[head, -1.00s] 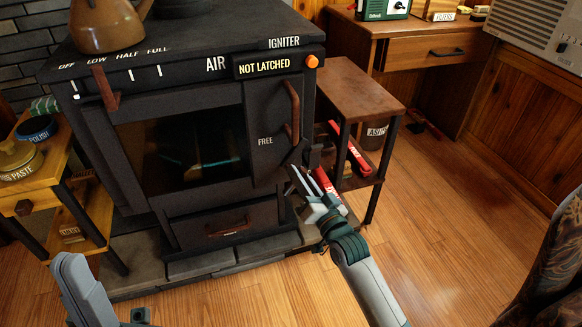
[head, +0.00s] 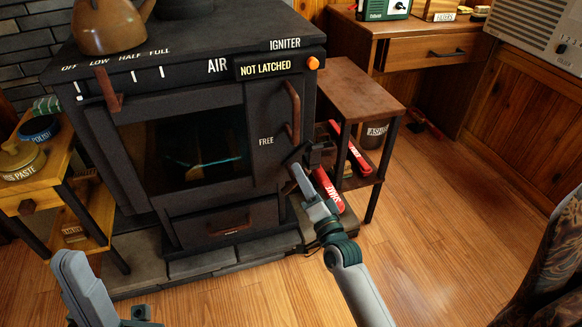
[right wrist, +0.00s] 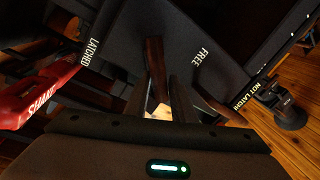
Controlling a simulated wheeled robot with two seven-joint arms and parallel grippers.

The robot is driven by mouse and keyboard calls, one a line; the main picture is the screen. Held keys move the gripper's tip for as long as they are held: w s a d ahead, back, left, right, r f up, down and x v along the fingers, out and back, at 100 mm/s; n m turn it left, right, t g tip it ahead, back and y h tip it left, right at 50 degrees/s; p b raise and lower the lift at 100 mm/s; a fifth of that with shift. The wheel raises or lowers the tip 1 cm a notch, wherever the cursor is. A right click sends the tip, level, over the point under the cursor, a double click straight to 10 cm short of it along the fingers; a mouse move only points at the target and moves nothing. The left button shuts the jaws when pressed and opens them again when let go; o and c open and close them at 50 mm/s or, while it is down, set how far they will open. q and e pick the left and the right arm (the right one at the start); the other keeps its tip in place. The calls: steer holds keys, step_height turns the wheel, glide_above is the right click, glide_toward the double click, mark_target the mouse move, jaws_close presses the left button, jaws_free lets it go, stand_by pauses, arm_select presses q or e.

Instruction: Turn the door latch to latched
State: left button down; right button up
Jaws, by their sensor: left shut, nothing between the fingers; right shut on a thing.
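The black stove (head: 185,208) carries a sign (head: 264,68) that reads NOT LATCHED. The word FREE (head: 265,141) is on its front, beside a brown curved handle (head: 292,112). In the right wrist view a dark brown latch lever (right wrist: 155,62) lies between the words FREE (right wrist: 202,58) and LATCHED (right wrist: 88,52). My right gripper (head: 296,168) is shut on this lever, below FREE; its fingers (right wrist: 167,102) cover the lever's end, and in the head view they largely hide it. My left gripper (head: 80,280) is shut and empty at the lower left, apart from the stove.
A kettle (head: 105,27) sits on the stove. A small wooden table (head: 65,150) is at left.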

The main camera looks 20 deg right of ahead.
steer(key=shift+o, duration=0.2)
steer(key=shift+s+d+f+m, duration=0.1)
steer(key=shift+d+f+m, duration=0.2)
steer(key=shift+f+m, duration=0.35)
steer(key=shift+d+f+m+h, duration=0.2)
steer(key=shift+m+h, duration=0.3)
steer(key=shift+m, duration=0.75)
jaws_close()
steer(key=shift+d+r+m+h, duration=0.1)
steer(key=shift+m+h, duration=0.2)
steer(key=shift+m, duration=0.5)
steer(key=shift+m+p, duration=0.35)
steer(key=shift+m, duration=0.15)
steer(key=o, duration=0.8)
jaws_free()
